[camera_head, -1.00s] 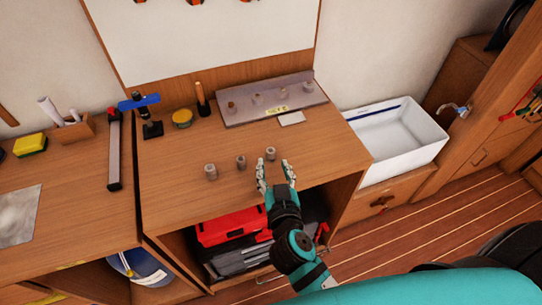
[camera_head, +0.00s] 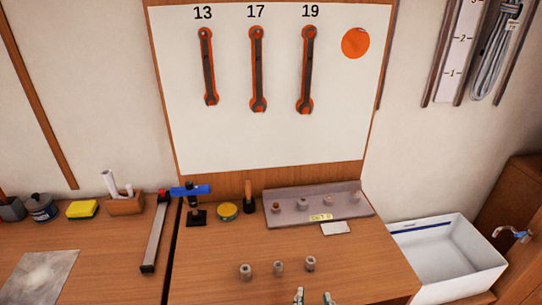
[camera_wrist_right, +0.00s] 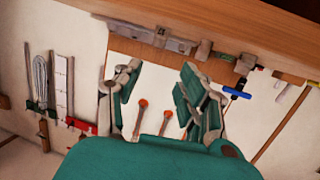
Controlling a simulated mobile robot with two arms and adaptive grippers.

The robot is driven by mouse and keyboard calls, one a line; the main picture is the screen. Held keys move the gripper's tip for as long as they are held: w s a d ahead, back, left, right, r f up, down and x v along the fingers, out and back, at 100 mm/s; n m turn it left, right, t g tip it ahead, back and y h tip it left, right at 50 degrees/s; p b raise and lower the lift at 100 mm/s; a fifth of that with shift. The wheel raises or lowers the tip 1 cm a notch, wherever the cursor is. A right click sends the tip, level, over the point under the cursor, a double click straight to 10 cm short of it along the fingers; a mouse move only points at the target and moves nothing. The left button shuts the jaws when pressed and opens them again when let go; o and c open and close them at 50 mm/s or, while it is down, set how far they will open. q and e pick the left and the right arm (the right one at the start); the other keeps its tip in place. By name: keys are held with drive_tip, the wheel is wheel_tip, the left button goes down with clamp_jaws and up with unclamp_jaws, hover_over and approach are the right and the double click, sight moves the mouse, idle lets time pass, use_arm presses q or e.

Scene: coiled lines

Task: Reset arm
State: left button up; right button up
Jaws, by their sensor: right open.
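My right gripper (camera_head: 313,297) shows only by its fingertips at the bottom edge of the head view, over the front of the workbench (camera_head: 215,275). In the right wrist view the gripper (camera_wrist_right: 160,85) is open, its two fingers apart with nothing between them. Three small grey sockets stand in a row on the bench: a left one (camera_head: 246,271), a middle one (camera_head: 279,267) and a right one (camera_head: 311,263). The fingertips are near the right socket and apart from it. My left gripper is in neither view.
A grey socket rail (camera_head: 345,208) lies at the back of the bench. A white board (camera_head: 180,110) with three wrenches hangs behind. A blue-handled tool (camera_head: 190,190), a yellow tin (camera_head: 228,211) and a long clamp (camera_head: 155,238) stand left. A white sink (camera_head: 455,262) is right.

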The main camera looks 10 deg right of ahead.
drive_tip(key=s+a+r+n+t+y, duration=0.1)
drive_tip(key=a+r+n+t+y, duration=0.1)
drive_tip(key=a+r+n+y, duration=0.8)
drive_tip(key=s+d+f+g, duration=0.2)
drive_tip(key=s+f+g, duration=0.1)
drive_tip(key=f+g, duration=0.3)
drive_tip(key=s+d+f+g, duration=0.2)
drive_tip(key=s+f+g, duration=0.15)
drive_tip(key=f, duration=0.45)
drive_tip(key=s+d+f+m+g+h, duration=0.2)
drive_tip(key=s+d+f+m+h, duration=0.15)
drive_tip(key=d, duration=0.35)
drive_tip(key=s+d+f+m+g+h, duration=0.2)
drive_tip(key=d+f+m+g+h, duration=0.15)
drive_tip(key=d, duration=0.35)
wheel_tip(320, 180, down, 27)
drive_tip(key=s+n, duration=0.1)
drive_tip(key=s, duration=0.2)
drive_tip(key=s+d+f+g, duration=0.1)
drive_tip(key=s+d+f, duration=0.1)
drive_tip(key=s+f, duration=1.2)
drive_tip(key=shift+s+d+h, duration=0.15)
drive_tip(key=shift+s+h, duration=0.15)
drive_tip(key=shift+s, duration=0.05)
